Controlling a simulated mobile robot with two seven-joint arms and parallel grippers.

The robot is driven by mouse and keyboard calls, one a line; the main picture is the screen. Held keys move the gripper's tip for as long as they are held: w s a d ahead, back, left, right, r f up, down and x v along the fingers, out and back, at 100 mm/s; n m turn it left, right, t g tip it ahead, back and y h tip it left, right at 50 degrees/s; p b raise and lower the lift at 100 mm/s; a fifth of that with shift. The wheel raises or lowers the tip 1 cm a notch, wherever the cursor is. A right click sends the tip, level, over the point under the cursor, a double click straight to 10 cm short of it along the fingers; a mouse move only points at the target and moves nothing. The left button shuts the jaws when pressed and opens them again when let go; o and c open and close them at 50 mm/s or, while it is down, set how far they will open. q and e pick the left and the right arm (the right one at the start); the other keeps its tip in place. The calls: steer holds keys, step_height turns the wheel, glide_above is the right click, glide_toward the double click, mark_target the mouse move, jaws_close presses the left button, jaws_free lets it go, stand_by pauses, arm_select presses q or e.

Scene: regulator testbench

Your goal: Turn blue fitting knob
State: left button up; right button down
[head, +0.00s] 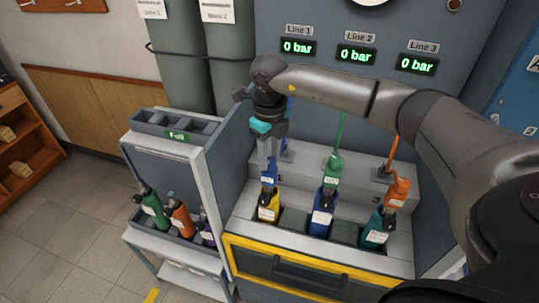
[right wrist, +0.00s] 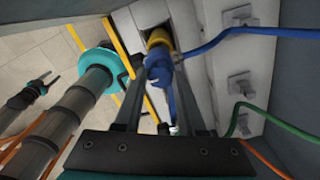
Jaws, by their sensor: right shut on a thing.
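The blue fitting (head: 268,177) with its blue hose sits on top of the yellow bottle (head: 268,206) in the left slot of the bench. My right gripper (head: 268,160) comes down on it from above and is shut on the blue fitting. In the right wrist view the blue fitting (right wrist: 160,68) shows between the two dark fingers, with the yellow collar (right wrist: 158,40) beyond it. The fingers partly hide its knob. What looks like my left gripper (right wrist: 42,84) is small at the left of that view; its jaws are unclear.
A blue bottle (head: 321,217) with a green fitting (head: 332,175) and a teal bottle (head: 378,232) with an orange fitting (head: 396,190) stand to the right. A side cart (head: 172,254) holds several bottles. Three displays (head: 356,55) read 0 bar.

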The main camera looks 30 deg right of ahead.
mark_target(269, 160)
steer(key=shift+c, duration=2.4)
jaws_free()
steer(key=shift+r, duration=0.1)
step_height(269, 160, up, 15)
